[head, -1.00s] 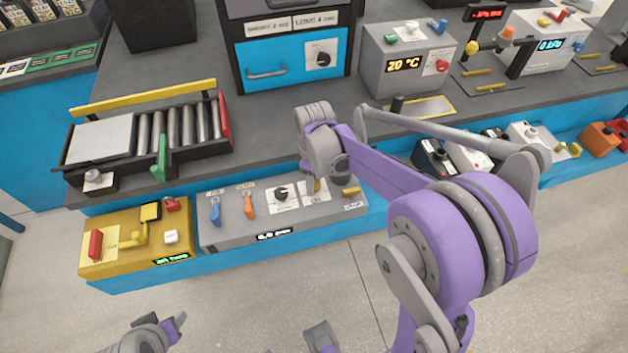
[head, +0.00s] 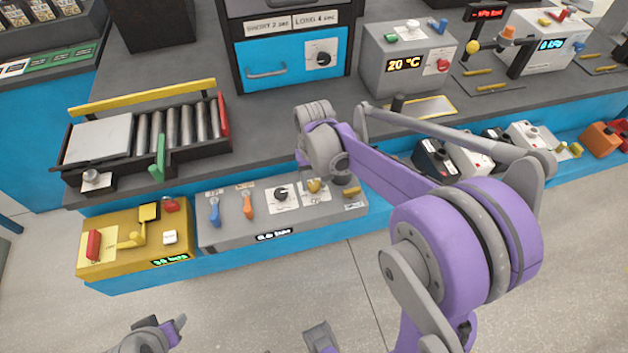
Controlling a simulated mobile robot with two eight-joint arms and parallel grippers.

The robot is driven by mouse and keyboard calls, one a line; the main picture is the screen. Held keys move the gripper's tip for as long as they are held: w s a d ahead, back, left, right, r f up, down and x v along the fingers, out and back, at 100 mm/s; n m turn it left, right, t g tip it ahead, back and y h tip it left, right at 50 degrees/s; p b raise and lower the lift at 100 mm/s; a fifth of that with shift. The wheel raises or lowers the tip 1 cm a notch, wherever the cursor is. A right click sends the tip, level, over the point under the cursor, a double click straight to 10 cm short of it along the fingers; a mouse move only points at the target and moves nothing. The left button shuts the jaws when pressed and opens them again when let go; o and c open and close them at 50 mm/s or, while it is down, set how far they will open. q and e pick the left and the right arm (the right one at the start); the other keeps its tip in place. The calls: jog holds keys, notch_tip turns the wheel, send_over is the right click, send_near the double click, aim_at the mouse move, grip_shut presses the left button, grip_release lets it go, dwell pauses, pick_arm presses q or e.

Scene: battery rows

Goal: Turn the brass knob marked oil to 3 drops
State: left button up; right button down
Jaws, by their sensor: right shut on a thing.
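The brass knob (head: 314,186) sits on a pale marked plate on the sloped top of the grey control box (head: 225,237). The plate's lettering is too small to read, so I cannot tell which mark the knob points to. My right gripper (head: 312,174) comes down over this knob from above and is shut on it. My own wrist mostly hides the fingers. My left gripper (head: 172,328) is low at the bottom left edge, away from the box. Its fingers are partly cut off, and their opening cannot be judged.
The same box carries a blue lever (head: 214,212), an orange lever (head: 248,206), a black knob (head: 281,194) and another brass piece (head: 351,191). A yellow box (head: 110,260) stands left. The roller tray (head: 190,165) is behind. The floor in front is clear.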

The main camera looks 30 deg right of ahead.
aim_at(314, 185)
jog(key=m, duration=0.5)
jog(key=shift+m, duration=0.3)
jog(key=m, duration=0.5)
jog(key=shift+b, duration=0.3)
jog(key=m, duration=0.5)
jog(key=shift+m, duration=0.4)
jog(key=m, duration=0.5)
jog(key=shift+m, duration=0.4)
jog(key=shift+c, duration=1.8)
grip_release()
notch_tip(314, 185, up, 11)
jog(key=shift+p, duration=0.45)
